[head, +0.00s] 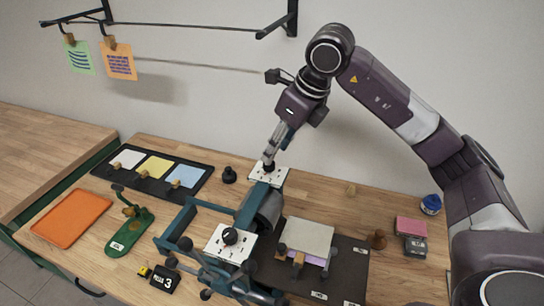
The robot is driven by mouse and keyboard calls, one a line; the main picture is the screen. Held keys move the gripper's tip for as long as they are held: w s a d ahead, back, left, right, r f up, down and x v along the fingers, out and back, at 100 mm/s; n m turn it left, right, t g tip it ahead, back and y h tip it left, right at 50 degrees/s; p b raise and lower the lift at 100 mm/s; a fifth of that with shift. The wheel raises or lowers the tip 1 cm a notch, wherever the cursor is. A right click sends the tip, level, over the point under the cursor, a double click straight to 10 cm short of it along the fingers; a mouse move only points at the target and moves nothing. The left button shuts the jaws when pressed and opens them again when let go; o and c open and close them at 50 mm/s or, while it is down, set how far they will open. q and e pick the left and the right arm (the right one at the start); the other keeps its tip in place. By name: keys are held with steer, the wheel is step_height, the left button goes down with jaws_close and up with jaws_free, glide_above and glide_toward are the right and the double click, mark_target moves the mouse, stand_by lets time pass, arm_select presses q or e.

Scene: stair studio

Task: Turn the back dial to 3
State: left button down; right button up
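A teal press with a grey roller (264,210) stands on the wooden table and carries two white dial plates. The back dial's plate (281,178) has black marks, too small to read. My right gripper (269,158) points down at this plate, its fingertips at the dark knob of the back dial (268,167), which they partly hide. I cannot tell whether the fingers are closed on the knob. The front dial (230,236) is a black knob on its own white plate, with nothing touching it. A small black sign (164,280) in front shows a 3. My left gripper is out of view.
An orange tray (72,218), a green stand (128,232) and a black tray (112,177) with coloured sheets lie left. A dark mat (350,262) with a block lies right of the press. A blue jar (430,205) stands far right. Prints hang on a wall rail.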

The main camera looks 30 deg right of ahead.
steer(key=v, duration=0.7)
stand_by(0.4)
